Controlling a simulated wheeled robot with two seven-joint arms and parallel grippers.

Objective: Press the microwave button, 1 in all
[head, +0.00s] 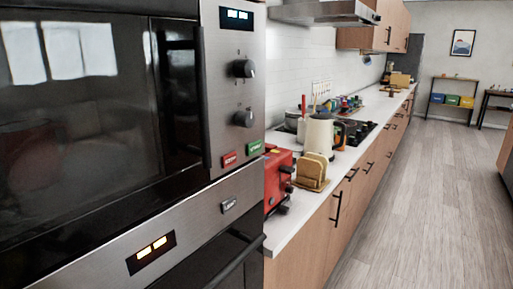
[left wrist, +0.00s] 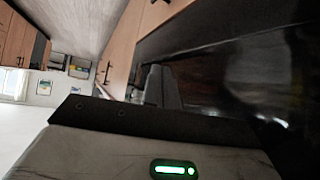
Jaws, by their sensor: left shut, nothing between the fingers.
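The built-in microwave (head: 90,110) fills the left of the head view, with a dark glass door and a steel control panel (head: 225,110). The panel carries a lit display (head: 237,18), two dark knobs, a red button (head: 230,159) and a green button (head: 254,147). Neither arm shows in the head view. In the left wrist view my left gripper (left wrist: 160,82) is shut and empty, its fingers dark beside a glossy black front. The microwave buttons are not visible in that view. My right gripper is out of view.
Below the microwave is an oven (head: 150,250) with a display and a small button (head: 229,205). A red toaster (head: 279,178), bread slices (head: 311,171) and a kettle (head: 320,133) stand on the counter (head: 345,160). The wooden floor (head: 410,200) on the right is clear.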

